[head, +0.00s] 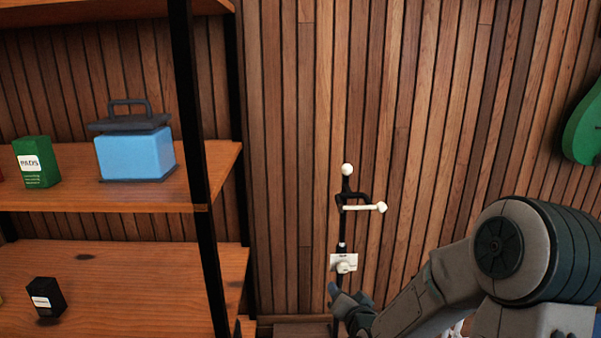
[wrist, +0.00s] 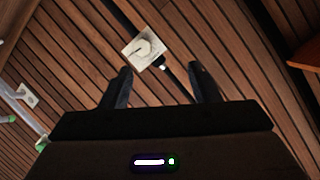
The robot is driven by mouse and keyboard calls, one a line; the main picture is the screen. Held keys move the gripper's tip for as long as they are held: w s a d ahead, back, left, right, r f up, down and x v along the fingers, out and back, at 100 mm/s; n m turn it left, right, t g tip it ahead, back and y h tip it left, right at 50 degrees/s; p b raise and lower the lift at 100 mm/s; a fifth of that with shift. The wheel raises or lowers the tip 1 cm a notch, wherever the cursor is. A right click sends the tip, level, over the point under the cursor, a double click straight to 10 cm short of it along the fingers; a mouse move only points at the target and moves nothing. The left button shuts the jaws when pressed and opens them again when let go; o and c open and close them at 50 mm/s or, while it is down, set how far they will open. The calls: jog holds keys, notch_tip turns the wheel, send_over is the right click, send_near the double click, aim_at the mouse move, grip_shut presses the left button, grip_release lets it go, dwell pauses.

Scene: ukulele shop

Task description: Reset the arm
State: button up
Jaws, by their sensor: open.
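My arm reaches in from the lower right of the head view, and its gripper (head: 350,304) is low in front of a black stand. In the wrist view my gripper (wrist: 160,80) has its two dark fingers spread apart with nothing between them. The black stand (head: 343,225) has white-tipped arms and a small white plate with a knob (head: 344,263). That white plate also shows in the wrist view (wrist: 141,48), just beyond the fingertips. The lower part of the stand is hidden behind my gripper.
A wooden shelf (head: 110,196) with black posts stands at the left. It holds a blue box with a black handle (head: 136,153), a green box (head: 36,162) and a small black box (head: 46,297). A green object (head: 583,125) hangs at the right. A wood-slat wall (head: 430,110) is behind.

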jog(key=s+d+r+n+g+p, duration=0.1)
jog(key=s+r+n+g+p, duration=0.1)
jog(key=s+r+p, duration=0.7)
jog(key=s+d+r+n+g+h+p, duration=0.1)
jog(key=s+r+g+p, duration=0.4)
jog(key=r, duration=1.3)
jog(key=s+d+r+n+g+h+p, duration=0.1)
jog(key=s+r+g+p, duration=0.3)
jog(key=s+r+p, duration=0.8)
jog(key=r+n+p, duration=0.1)
jog(key=p, duration=0.3)
jog(key=shift+s+d+r+n+p, duration=0.3)
jog(key=shift+n+p, duration=0.1)
